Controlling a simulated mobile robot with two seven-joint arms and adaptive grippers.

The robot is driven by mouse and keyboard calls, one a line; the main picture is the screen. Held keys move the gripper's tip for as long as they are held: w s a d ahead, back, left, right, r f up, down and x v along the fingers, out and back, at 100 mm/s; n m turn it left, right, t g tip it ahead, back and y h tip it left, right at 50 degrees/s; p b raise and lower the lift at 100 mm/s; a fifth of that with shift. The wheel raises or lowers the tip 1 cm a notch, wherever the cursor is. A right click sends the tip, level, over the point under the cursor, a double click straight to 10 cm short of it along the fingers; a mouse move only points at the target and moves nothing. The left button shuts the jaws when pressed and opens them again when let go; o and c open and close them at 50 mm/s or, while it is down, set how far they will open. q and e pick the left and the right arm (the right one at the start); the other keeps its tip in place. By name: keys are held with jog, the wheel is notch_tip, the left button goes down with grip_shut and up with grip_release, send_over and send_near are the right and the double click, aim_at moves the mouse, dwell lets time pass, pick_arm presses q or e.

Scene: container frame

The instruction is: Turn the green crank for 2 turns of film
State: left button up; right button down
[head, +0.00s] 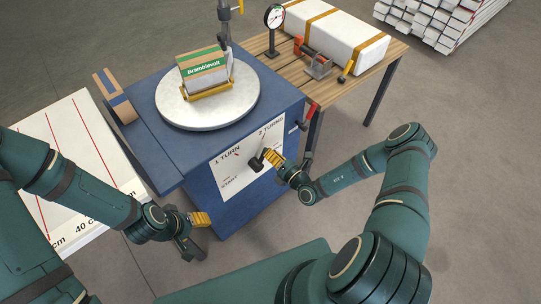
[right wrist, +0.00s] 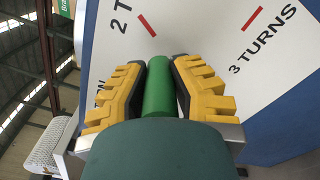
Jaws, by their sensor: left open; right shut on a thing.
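The crank's green handle (right wrist: 158,85) stands between the yellow fingers of my right gripper (right wrist: 160,88) in the right wrist view. My right gripper also shows in the head view (head: 275,160), shut on the handle and hiding it there. The crank's black part (head: 256,162) shows just left of the fingers, in front of the white dial plate (head: 232,178). The plate is marked START, 1 TURN and 2 TURNS in the head view; 3 TURNS shows in the right wrist view. My left gripper (head: 196,232) is open and empty, lower left of the blue machine's front.
A "Bramblevolt" box (head: 204,70) sits on the round white turntable (head: 178,110) atop the blue machine (head: 150,78). A red lever (head: 311,112) is on its right side. A wooden table (head: 380,62) holds a strapped white package (head: 335,42). A marked white board (head: 88,150) lies left.

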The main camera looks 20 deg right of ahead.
jog(key=shift+f, duration=0.15)
dwell(0.3)
jog(key=c, duration=0.7)
grip_release()
jog(key=shift+c, duration=0.2)
jog(key=v, duration=1.2)
